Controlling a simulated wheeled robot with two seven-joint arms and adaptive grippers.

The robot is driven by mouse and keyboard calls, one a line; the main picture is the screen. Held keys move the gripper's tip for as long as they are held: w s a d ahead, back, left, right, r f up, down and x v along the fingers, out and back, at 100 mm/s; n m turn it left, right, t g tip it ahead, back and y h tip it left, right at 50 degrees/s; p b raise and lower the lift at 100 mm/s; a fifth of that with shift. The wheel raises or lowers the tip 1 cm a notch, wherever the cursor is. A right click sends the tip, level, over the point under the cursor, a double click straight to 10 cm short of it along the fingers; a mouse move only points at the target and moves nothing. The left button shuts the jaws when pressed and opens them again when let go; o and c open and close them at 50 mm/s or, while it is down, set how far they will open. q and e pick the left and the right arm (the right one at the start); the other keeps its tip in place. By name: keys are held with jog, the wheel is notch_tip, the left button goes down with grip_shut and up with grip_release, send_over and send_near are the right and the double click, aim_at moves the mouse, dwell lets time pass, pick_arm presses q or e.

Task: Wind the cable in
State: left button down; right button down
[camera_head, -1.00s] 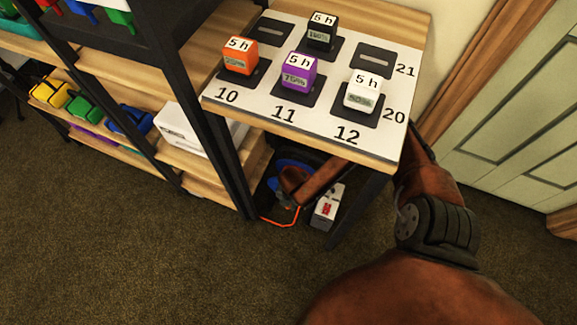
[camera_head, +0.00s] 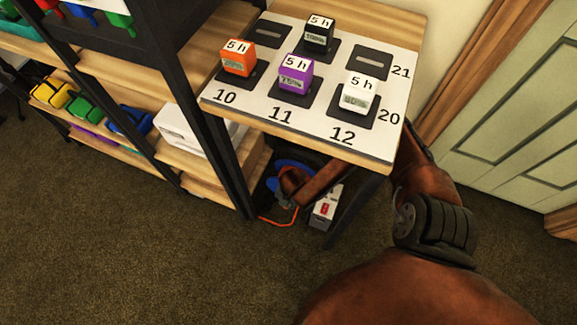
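A blue round reel (camera_head: 296,164) shows in part under the small table, in shadow behind my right forearm. An orange cable (camera_head: 278,222) runs out from beside it and lies on the carpet in a short bent line. My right arm reaches in under the table from the right. Its gripper (camera_head: 284,203) is small and dark at the reel's front, close to the cable's end. I cannot tell whether its fingers are closed or touch the reel. My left gripper is not in view.
A grey-white box (camera_head: 325,207) with a red switch stands right of the reel, near the table leg (camera_head: 350,212). The tabletop (camera_head: 260,117) above holds several labelled cubes. A shelf rack (camera_head: 217,150) stands at left; a door (camera_head: 520,120) at right. Carpet in front is clear.

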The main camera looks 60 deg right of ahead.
jog(key=t+p, duration=0.1)
jog(key=p, duration=0.1)
jog(key=w+t+p, duration=0.1)
jog(key=t+p, duration=0.1)
jog(key=shift+w+a+r+t, duration=0.1)
jog(key=shift+w+t, duration=0.05)
jog(key=shift+t, duration=0.15)
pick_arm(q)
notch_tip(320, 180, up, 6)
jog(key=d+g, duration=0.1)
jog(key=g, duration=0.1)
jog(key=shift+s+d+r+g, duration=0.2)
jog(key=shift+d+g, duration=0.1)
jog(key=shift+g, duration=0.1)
pick_arm(e)
jog(key=shift+w+r+t+y, duration=0.15)
jog(key=shift+w+t, duration=0.2)
jog(key=shift+t, duration=0.4)
jog(key=shift+w+f+t+y, duration=0.15)
jog(key=shift+w+t, duration=0.2)
jog(key=shift+t, duration=0.4)
jog(key=shift+r, duration=0.15)
jog(key=c, duration=1.8)
grip_release()
jog(key=shift+w, duration=0.1)
jog(key=shift+o, duration=0.2)
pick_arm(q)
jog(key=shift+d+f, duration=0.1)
pick_arm(e)
jog(key=shift+r, duration=0.15)
